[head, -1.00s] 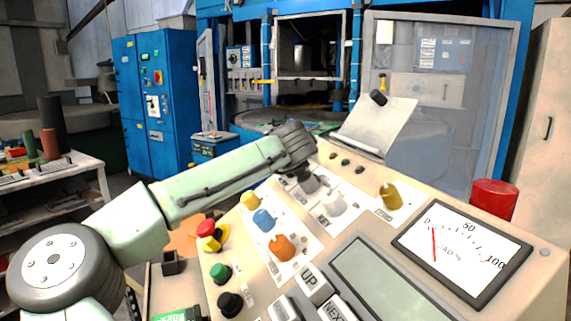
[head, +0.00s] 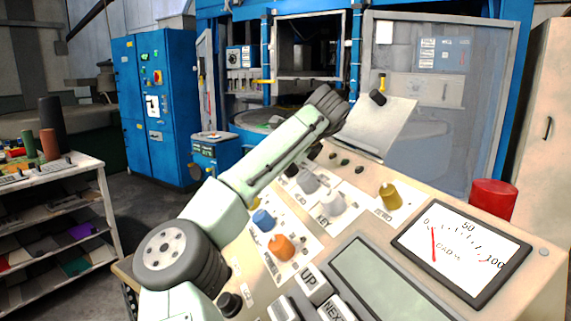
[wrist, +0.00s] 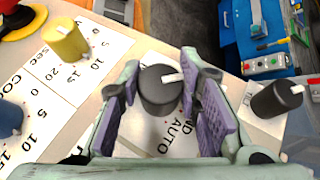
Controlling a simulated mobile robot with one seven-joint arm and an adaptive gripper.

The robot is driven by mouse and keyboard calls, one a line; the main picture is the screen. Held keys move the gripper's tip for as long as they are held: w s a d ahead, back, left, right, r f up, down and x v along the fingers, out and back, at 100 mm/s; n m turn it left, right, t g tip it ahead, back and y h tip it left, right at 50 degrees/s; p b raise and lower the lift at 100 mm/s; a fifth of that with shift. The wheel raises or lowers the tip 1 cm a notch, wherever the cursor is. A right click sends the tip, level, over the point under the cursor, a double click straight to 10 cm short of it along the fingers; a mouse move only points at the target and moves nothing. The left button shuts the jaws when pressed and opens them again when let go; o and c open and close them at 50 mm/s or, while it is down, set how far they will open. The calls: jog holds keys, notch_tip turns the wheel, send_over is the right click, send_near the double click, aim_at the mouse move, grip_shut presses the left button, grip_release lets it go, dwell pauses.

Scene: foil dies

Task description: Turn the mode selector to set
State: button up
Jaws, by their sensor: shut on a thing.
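In the wrist view a black selector knob (wrist: 158,92) with a white pointer mark stands on a white label plate. The pointer points to the right in that view, tilted slightly up. Letters reading "AUTO" and part of another word ending "AND" show beside the knob; I cannot see a "set" label. My gripper (wrist: 163,98) has its purple pads on both sides of this knob and is shut on it. In the head view my arm hides the gripper and this knob.
A second black knob (wrist: 277,100) is close to the right finger. A yellow knob (wrist: 64,40) is at the left. In the head view, blue (head: 263,220), orange (head: 281,248) and grey-white (head: 331,203) knobs and a dial meter (head: 462,252) share the sloped panel.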

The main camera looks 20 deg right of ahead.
jog(key=o, duration=1.2)
jog(key=shift+a, duration=0.1)
jog(key=shift+c, duration=0.2)
jog(key=v, duration=1.2)
jog(key=shift+f, duration=0.1)
